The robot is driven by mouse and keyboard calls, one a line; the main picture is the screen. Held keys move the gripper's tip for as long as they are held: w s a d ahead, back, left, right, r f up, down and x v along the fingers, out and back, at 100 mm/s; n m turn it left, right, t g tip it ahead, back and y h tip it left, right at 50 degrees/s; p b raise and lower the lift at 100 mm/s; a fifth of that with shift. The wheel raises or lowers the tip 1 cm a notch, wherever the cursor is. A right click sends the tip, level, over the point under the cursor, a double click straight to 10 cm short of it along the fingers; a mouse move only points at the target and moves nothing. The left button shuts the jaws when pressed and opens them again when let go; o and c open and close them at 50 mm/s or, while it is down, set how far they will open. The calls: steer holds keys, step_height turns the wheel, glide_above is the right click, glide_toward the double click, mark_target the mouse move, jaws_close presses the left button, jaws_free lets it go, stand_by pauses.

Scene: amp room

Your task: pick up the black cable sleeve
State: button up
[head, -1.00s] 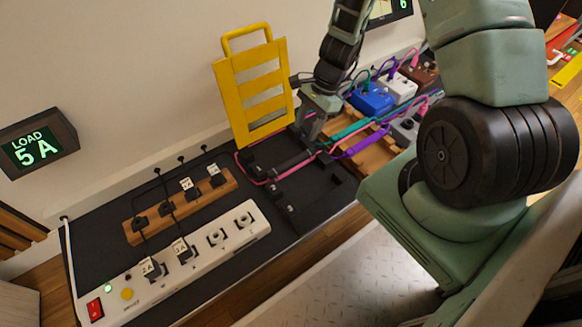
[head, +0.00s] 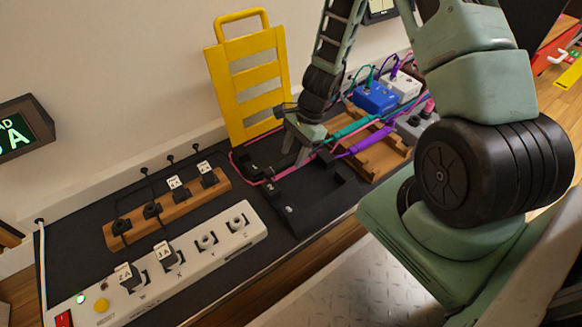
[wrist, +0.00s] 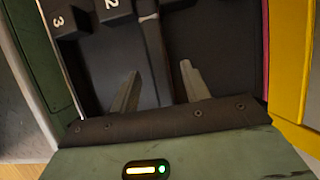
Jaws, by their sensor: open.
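The black cable sleeve shows in the wrist view as a long dark tube (wrist: 151,45) with a light band near the top of the picture. It runs down toward the space between my fingertips. In the head view my gripper (head: 299,158) points down over the black tray beside the pink cable, and it largely hides the sleeve there. In the wrist view my gripper (wrist: 160,72) is open, with one finger on each side of the tube's line. I cannot tell whether the fingers touch the sleeve.
A black tray (head: 325,200) lies under my gripper, with blocks numbered 3 (wrist: 60,20) and 2 (wrist: 112,12). A yellow slatted panel (head: 235,90) stands behind. A purple sleeve (head: 368,141) and a blue box (head: 375,97) are at right, a white power strip (head: 190,255) at left.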

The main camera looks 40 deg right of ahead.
steer(key=shift+a+f, duration=0.25)
steer(key=shift+f, duration=0.35)
steer(key=shift+r, duration=0.1)
jaws_close()
